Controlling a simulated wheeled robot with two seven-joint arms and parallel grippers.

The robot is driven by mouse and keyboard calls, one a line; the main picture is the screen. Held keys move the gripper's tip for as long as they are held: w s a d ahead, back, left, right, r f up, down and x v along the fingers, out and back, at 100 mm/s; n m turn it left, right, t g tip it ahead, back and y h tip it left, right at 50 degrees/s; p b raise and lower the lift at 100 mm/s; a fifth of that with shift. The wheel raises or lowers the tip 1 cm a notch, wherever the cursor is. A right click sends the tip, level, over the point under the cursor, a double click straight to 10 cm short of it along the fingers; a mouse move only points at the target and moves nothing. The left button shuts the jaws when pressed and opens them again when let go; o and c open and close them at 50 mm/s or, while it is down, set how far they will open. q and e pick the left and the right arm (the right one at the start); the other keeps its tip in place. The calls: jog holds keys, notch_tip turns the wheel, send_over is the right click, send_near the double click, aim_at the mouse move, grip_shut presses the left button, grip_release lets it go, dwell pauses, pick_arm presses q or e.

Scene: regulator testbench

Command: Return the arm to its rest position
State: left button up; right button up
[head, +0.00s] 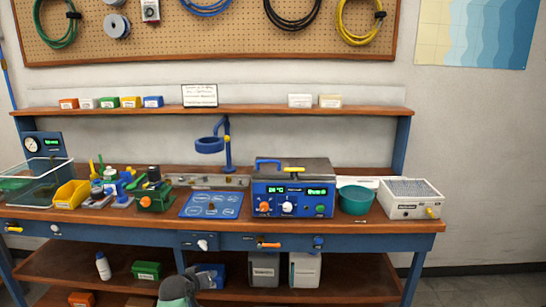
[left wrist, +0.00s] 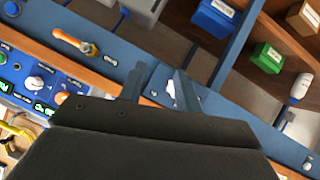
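My left gripper (left wrist: 158,84) shows in the left wrist view with its two fingers apart and nothing visible between them. Behind the fingers is the blue front rail (left wrist: 100,55) of the bench, with a white knob (left wrist: 170,92) partly hidden by one finger. I cannot tell the distance to the rail. In the head view, a grey part of my arm (head: 178,289) shows at the bottom edge, low in front of the bench; the fingers cannot be made out there. My right gripper is in neither view.
The bench top (head: 300,226) carries a blue regulator unit (head: 292,188), a green bowl (head: 355,201), a yellow bin (head: 72,195) and a white box (head: 410,199). An orange handle (head: 268,245) sticks out of the front rail. A green box (head: 146,270) and bottle (head: 103,266) stand below.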

pick_arm(q)
jog(key=s+d+f+m+g, duration=0.1)
jog(key=s+d+g, duration=0.1)
jog(key=s, duration=1)
jog(key=s+d+f+m+g+y, duration=0.1)
jog(key=s+d+f+g, duration=0.15)
jog(key=s, duration=0.85)
jog(key=s+d+m+g, duration=0.2)
jog(key=s+d, duration=0.1)
jog(key=s, duration=0.9)
jog(key=s+f+g, duration=0.1)
jog(key=s+f, duration=0.3)
jog(key=s, duration=0.4)
jog(key=s+d+f+g, duration=0.1)
jog(key=s+f, duration=0.3)
jog(key=s, duration=0.4)
jog(key=shift+s+d+f+g, duration=0.15)
jog(key=shift+f+g, duration=0.05)
jog(key=shift+g, duration=0.15)
